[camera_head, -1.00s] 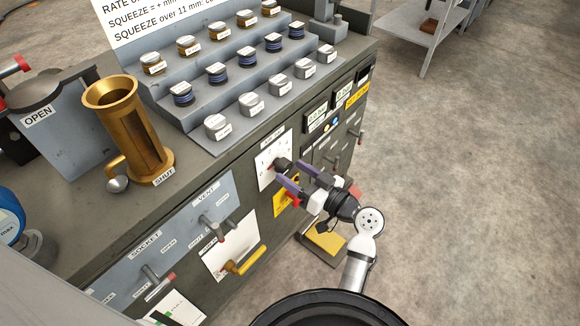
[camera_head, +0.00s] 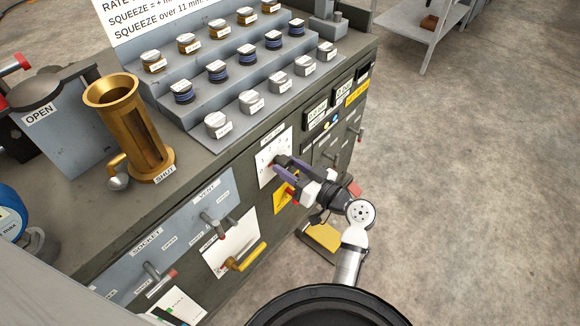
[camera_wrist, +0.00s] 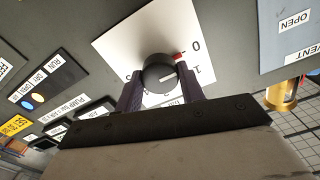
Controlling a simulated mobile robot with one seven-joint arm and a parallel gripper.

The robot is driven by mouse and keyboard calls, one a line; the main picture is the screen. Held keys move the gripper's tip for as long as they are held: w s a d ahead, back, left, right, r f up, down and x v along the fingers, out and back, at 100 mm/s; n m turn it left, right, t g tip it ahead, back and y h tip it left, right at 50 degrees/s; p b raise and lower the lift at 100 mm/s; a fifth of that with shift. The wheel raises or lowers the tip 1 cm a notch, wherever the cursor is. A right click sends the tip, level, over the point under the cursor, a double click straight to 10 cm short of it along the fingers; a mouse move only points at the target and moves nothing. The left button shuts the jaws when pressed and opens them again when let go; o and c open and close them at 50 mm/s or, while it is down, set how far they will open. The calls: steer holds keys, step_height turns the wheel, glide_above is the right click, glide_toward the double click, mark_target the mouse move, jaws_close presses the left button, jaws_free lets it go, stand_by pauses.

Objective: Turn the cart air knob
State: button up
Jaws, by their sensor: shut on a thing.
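The black round air knob (camera_wrist: 158,72) sits on a white dial plate (camera_wrist: 128,45) with numbers around it. In the wrist view, a pale line on the knob's face points roughly towards the 1, and a red mark lies beside the 0. My gripper (camera_wrist: 159,82) has one purple finger on each side of the knob and is shut on it. In the head view, my gripper (camera_head: 279,168) reaches the dial plate (camera_head: 270,152) on the cart's front (camera_head: 190,178), and its fingers mostly hide the knob.
Small digital displays (camera_head: 316,113) are right of the dial. A yellow label (camera_head: 285,193) is below it. Left are the socket and vent levers (camera_head: 212,222) and a yellow handle (camera_head: 247,258). A brass cylinder (camera_head: 130,130) and several labelled spools stand on top.

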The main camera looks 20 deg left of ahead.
steer(key=shift+m, duration=0.3)
steer(key=m+p, duration=0.1)
steer(key=m, duration=0.2)
steer(key=shift+d+r, duration=0.1)
steer(key=m+p, duration=0.2)
steer(key=m, duration=0.2)
steer(key=m+p, duration=0.2)
steer(key=m, duration=0.1)
steer(key=shift+m+p, duration=0.3)
steer(key=shift+p, duration=0.1)
steer(key=shift+m+p, duration=1.05)
steer(key=shift+m, duration=0.35)
steer(key=o, duration=1)
steer(key=shift+c, duration=0.2)
